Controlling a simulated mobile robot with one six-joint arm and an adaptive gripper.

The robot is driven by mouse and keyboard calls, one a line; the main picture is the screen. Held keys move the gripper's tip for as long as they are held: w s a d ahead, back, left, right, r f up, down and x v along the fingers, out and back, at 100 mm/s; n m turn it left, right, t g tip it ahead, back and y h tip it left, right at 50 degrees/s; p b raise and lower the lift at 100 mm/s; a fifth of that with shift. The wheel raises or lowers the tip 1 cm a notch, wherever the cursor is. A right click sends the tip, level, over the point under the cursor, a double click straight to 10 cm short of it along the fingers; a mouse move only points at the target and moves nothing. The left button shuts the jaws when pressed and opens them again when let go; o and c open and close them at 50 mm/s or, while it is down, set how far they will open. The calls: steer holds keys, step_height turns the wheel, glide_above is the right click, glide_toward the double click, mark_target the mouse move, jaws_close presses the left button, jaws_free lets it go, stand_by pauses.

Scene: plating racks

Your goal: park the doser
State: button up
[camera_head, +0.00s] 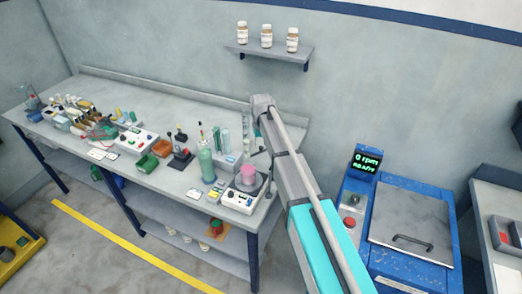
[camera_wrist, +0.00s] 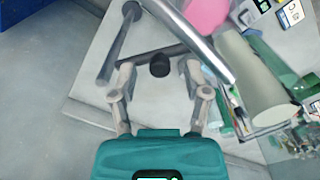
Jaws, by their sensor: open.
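My gripper (camera_wrist: 159,72) is open in the wrist view, its two fingers apart. A small dark round knob or cap (camera_wrist: 160,64) shows between the fingertips; I cannot tell whether it is the doser, and no contact with the fingers is visible. In the head view my arm reaches over the right end of the bench, and my fingers are mostly hidden behind it. A small black stand with a dark upright piece (camera_head: 181,153) is on the bench, left of the tall green cylinder. I cannot tell for sure which thing is the doser.
A pink vessel (camera_head: 248,174) sits on a white instrument (camera_head: 240,201) at the bench's right end. The green cylinder (camera_head: 206,164) stands beside it. In the wrist view a metal rod (camera_wrist: 190,36) crosses above the fingers. The wall shelf (camera_head: 268,53) holds 3 bottles.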

steer(key=shift+f, duration=0.45)
jaws_close()
stand_by(0.3)
